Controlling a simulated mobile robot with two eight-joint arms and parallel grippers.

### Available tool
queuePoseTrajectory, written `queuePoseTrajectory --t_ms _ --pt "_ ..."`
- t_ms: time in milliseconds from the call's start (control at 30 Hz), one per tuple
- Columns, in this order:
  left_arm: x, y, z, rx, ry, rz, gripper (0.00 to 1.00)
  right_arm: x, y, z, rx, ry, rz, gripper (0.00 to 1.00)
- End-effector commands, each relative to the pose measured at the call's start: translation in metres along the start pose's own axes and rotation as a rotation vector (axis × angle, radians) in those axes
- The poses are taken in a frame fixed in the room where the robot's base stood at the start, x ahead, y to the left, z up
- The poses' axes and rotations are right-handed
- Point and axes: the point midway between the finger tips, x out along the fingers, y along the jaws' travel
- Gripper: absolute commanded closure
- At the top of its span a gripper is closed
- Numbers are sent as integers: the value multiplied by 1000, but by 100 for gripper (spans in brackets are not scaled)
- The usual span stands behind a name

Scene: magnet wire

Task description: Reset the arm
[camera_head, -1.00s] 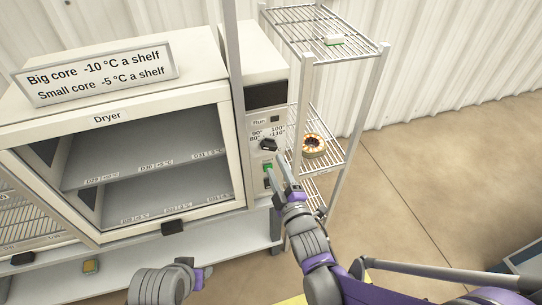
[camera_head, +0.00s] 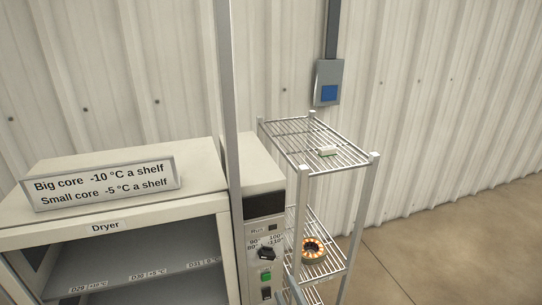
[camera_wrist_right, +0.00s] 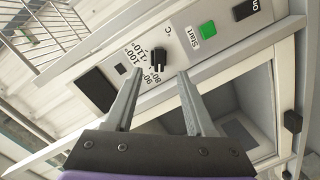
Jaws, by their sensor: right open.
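My right gripper (camera_wrist_right: 158,82) is open and empty in the right wrist view. Its two grey fingers reach toward the dryer's control panel, with the black temperature dial (camera_wrist_right: 158,58) showing between and beyond the tips. I cannot tell whether they touch the panel. In the head view only a sliver of my right gripper (camera_head: 293,290) shows at the bottom edge, beside the panel. The dryer (camera_head: 130,213) stands at the left with its dial (camera_head: 266,254) and green Start button (camera_head: 266,276), which also shows in the right wrist view (camera_wrist_right: 207,29). My left gripper is out of view.
A wire rack (camera_head: 369,190) stands close right of the dryer. It holds a small white-and-green item (camera_head: 327,151) on top and a ring-shaped wound core (camera_head: 313,251) lower down. A sign (camera_head: 100,184) stands on the dryer. The floor at the right is clear.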

Motion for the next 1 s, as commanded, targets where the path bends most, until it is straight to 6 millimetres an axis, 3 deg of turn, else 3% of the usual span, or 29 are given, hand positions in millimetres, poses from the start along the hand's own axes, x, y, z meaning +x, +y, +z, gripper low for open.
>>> queuePoseTrajectory --t_ms 33,167,300,500,600,733,1000 --pt "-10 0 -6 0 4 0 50 -8 13 6 59 -59 -33 45" --pt "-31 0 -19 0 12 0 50 -42 32 34 300 -281 -144 45" --pt "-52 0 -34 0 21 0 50 -99 44 58 586 -556 -226 45" --pt "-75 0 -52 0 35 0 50 -178 47 67 903 -884 -264 45" --pt "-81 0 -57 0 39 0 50 -203 46 67 992 -981 -264 45" --pt "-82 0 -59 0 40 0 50 -216 44 66 1038 -1035 -263 45" --pt "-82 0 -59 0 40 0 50 -216 44 66 1038 -1035 -263 45"
